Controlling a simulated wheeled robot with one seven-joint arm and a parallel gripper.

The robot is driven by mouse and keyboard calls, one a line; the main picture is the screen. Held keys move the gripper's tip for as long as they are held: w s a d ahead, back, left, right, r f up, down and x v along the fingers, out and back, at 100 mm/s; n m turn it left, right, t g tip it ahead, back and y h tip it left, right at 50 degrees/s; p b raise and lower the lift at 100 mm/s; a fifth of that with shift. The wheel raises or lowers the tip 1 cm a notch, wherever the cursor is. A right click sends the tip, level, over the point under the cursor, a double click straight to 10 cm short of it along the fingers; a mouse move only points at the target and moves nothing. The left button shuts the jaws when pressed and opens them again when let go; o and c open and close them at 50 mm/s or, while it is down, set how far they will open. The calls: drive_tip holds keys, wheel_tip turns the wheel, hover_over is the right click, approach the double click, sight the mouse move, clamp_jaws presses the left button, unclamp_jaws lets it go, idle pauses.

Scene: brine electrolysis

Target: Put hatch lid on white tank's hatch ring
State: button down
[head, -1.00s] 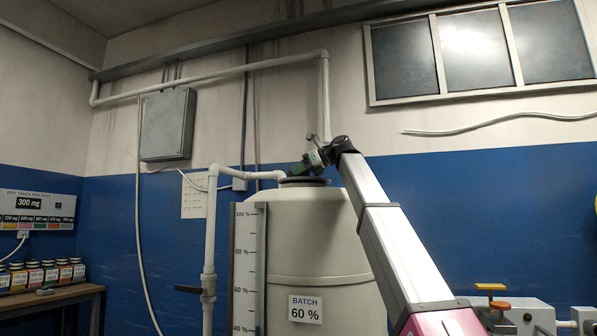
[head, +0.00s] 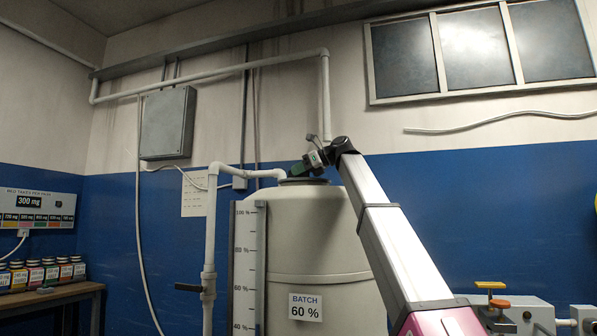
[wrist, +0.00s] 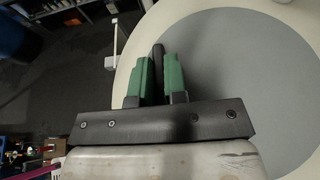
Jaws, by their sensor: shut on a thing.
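The white tank (head: 335,240) stands mid-frame in the head view, with a "BATCH 60 %" label. A dark round rim (head: 303,181) shows on its top; I cannot separate lid from hatch ring there. My gripper (head: 299,168) reaches in from the right, tilted down, its green fingertips right over this rim. In the wrist view, my gripper's green fingers (wrist: 158,82) are shut on a black upright piece (wrist: 158,58), seemingly part of the hatch lid. A grey round surface (wrist: 245,85) with a pale border lies beside and beyond the fingers. Contact between lid and ring is unclear.
A white pipe (head: 250,173) bends in close left of the tank top. A level scale (head: 248,265) stands along the tank's left side. A bench with several bottles (head: 50,272) is at far left. Space above the tank top is open.

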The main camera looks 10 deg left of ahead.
drive_tip(key=c, duration=1.1)
unclamp_jaws()
drive_tip(key=v, duration=1)
drive_tip(key=shift+d, duration=0.4)
drive_tip(key=shift+s, duration=0.1)
